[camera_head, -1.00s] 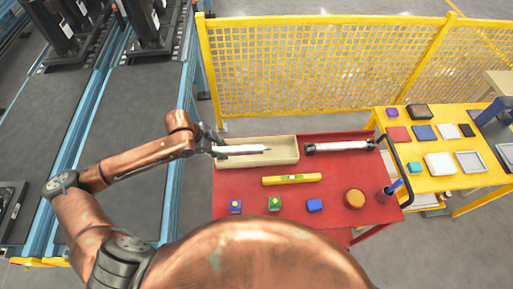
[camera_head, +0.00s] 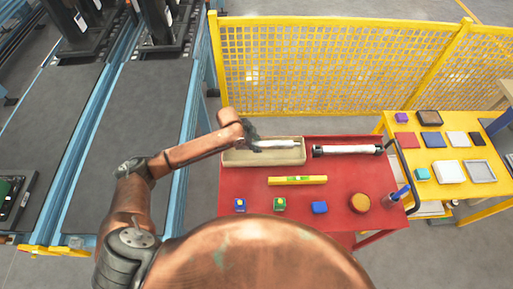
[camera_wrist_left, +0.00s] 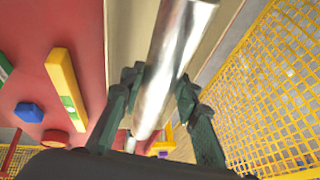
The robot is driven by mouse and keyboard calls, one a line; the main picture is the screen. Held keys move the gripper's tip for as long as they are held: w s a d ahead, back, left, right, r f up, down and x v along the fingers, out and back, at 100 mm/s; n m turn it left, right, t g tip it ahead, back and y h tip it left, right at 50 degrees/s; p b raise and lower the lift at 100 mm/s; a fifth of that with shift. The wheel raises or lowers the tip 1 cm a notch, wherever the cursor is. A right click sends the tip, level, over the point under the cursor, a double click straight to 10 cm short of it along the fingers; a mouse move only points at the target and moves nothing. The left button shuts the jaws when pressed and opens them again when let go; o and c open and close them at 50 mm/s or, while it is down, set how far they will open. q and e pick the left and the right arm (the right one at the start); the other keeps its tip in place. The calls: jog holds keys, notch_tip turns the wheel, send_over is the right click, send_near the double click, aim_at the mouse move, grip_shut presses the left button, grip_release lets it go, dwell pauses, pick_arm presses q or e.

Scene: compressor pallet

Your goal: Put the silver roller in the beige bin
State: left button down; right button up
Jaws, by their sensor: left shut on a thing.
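The silver roller (camera_head: 280,144) lies lengthwise over the beige bin (camera_head: 265,161), within its outline in the head view. My left gripper (camera_head: 254,142) is shut on the roller near its left end. In the left wrist view, its dark fingers (camera_wrist_left: 158,85) are on either side of the shiny roller (camera_wrist_left: 175,45), with the beige bin (camera_wrist_left: 123,30) behind it. I cannot tell whether the roller touches the bin floor. My right gripper is in neither view.
The bin stands on a red table (camera_head: 245,185). A second roller with black ends (camera_head: 347,150) lies to its right. A yellow level (camera_head: 297,180), several small blocks and a round orange-brown thing (camera_head: 360,202) are in front. A yellow mesh fence (camera_head: 330,75) stands behind.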

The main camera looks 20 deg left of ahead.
pick_arm(q)
jog(key=shift+f, duration=1.5)
jog(key=shift+f, duration=0.6)
jog(key=c, duration=1.5)
grip_release()
jog(key=shift+o, duration=0.2)
jog(key=v, duration=1.3)
jog(key=shift+w+d+r+p, duration=0.15)
jog(key=shift+d+p, duration=0.05)
jog(key=shift+p, duration=0.1)
